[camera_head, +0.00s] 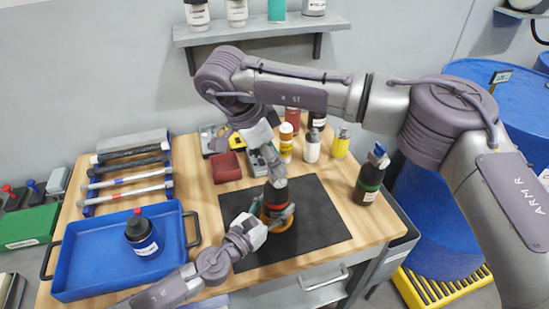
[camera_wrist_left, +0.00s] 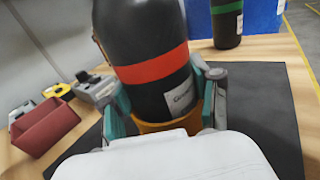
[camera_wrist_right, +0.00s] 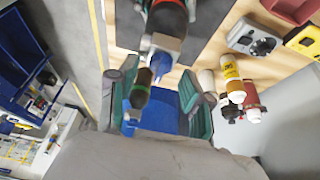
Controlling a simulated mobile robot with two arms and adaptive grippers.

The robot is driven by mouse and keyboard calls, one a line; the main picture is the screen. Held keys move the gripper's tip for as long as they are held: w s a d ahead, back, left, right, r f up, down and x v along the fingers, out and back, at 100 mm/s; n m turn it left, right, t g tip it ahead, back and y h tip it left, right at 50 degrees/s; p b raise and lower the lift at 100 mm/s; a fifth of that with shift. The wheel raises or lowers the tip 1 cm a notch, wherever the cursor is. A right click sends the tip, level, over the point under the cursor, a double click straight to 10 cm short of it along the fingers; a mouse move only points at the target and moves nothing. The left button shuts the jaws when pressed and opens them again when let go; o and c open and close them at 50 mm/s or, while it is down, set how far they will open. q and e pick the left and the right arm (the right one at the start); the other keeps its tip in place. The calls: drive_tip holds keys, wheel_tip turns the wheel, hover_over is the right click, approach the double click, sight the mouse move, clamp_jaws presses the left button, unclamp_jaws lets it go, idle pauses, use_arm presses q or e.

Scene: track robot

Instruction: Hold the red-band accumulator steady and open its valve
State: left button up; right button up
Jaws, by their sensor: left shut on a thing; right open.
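The red-band accumulator (camera_head: 276,197) is a dark bottle with a red band. It stands in an orange ring holder (camera_wrist_left: 158,127) on the black mat (camera_head: 318,232). My left gripper (camera_head: 268,216) is shut around its lower body, with a finger on each side in the left wrist view (camera_wrist_left: 168,108). My right gripper (camera_head: 265,160) is above the bottle's top in the head view and hides much of the valve there. In the right wrist view its fingers (camera_wrist_right: 165,105) are apart, and the bottle's pale valve top (camera_wrist_right: 167,46) is just beyond them.
A green-band bottle (camera_head: 368,182) stands right of the mat. A blue tray (camera_head: 90,270) holds a blue-band bottle (camera_head: 142,236). Several small bottles, including a yellow one (camera_head: 341,143), and a dark red box (camera_head: 226,167) stand behind the mat. The mat's right part is clear.

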drive_tip(key=v, duration=1.1)
drive_tip(key=shift+r, duration=0.2)
use_arm(q)
drive_tip(key=o, duration=1.6)
